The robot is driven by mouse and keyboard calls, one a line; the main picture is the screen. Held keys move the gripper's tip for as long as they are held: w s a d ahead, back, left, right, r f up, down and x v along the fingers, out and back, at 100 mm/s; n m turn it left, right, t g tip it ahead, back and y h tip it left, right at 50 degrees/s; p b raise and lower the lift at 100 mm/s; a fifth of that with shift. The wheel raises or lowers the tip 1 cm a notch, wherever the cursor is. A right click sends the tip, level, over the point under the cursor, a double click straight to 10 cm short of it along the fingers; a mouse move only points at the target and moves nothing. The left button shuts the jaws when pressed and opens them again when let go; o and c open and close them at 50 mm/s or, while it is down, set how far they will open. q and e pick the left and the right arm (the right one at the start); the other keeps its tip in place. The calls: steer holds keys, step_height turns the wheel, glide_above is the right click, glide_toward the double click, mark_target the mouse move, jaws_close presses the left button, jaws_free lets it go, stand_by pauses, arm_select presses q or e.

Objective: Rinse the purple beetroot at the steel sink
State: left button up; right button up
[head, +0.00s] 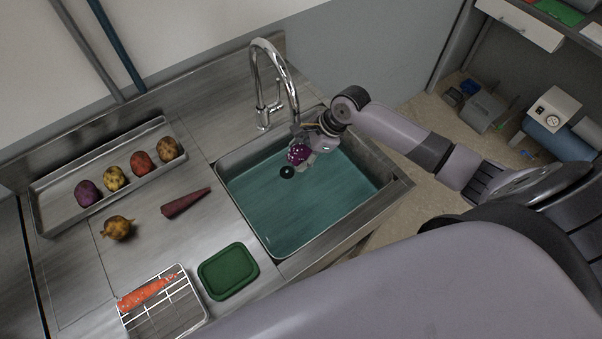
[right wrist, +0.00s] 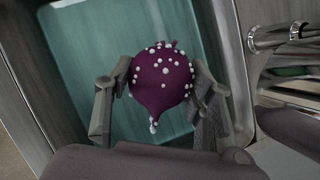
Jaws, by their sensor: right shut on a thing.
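The purple beetroot (head: 298,154) is held by my right gripper (head: 307,150) over the steel sink (head: 262,235), close to the faucet (head: 270,85). In the right wrist view the beetroot (right wrist: 163,82) sits between the two fingers of the right gripper (right wrist: 158,100), and white droplets or beads cover its skin. The sink basin is teal inside, with a dark round drain (head: 287,172) just below the beetroot. In the right wrist view the chrome faucet (right wrist: 275,38) is at the right. My left gripper is not in view.
A steel tray (head: 47,215) at the left holds several root vegetables. A round yellow-brown vegetable (head: 117,227) and a long purple root (head: 185,203) lie on the counter. A wire rack (head: 187,312) with an orange carrot (head: 145,293) and a green mat (head: 228,271) are in front.

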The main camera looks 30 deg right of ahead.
mark_target(299, 148)
steer(key=shift+r, duration=0.1)
steer(key=shift+r, duration=1.95)
